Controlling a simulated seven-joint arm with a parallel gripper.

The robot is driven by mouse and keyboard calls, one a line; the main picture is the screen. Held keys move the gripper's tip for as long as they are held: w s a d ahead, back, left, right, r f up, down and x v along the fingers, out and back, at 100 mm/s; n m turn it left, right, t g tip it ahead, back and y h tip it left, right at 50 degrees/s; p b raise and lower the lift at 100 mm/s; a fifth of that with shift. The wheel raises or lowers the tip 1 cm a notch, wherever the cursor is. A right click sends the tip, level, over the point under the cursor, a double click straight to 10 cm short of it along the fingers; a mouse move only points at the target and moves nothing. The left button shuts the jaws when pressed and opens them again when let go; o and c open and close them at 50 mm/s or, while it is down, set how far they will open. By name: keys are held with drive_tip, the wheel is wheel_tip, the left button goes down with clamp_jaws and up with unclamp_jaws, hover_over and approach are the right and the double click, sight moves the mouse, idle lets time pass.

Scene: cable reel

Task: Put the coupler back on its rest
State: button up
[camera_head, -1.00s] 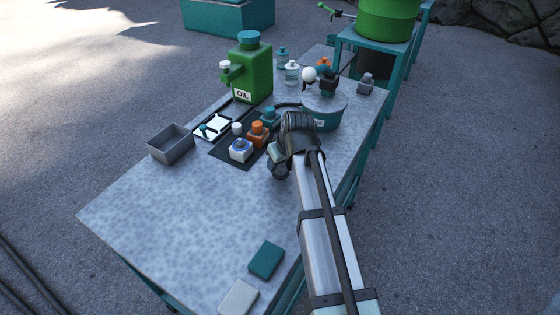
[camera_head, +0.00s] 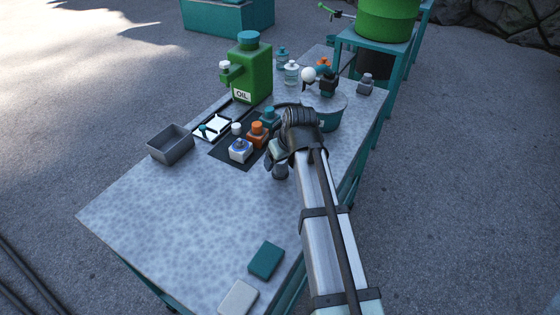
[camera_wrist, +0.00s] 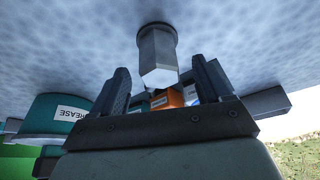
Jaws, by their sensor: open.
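A grey faceted piece with a dark round flange, seemingly the coupler (camera_wrist: 158,55), stands against the speckled tabletop in the wrist view, where the table is at the top. It also shows as a small grey piece (camera_head: 281,172) just below my gripper in the head view. My gripper (camera_wrist: 160,82) is open, its two dark fingers apart on either side of the grey piece's near end. I cannot tell whether they touch it. In the head view my gripper (camera_head: 277,157) is above the table's right half, partly hidden by my wrist. I cannot make out a separate rest.
Small bottles (camera_head: 257,135) stand on a dark mat left of my gripper. A teal grease tub (camera_head: 330,118) is close behind it. A green oil can (camera_head: 250,72) and grey bin (camera_head: 170,144) stand farther left. The table's front left (camera_head: 180,220) is clear.

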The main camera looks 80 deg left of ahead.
drive_tip(key=v, duration=1.1)
drive_tip(key=shift+d+r, duration=0.25)
drive_tip(key=shift+r, duration=0.1)
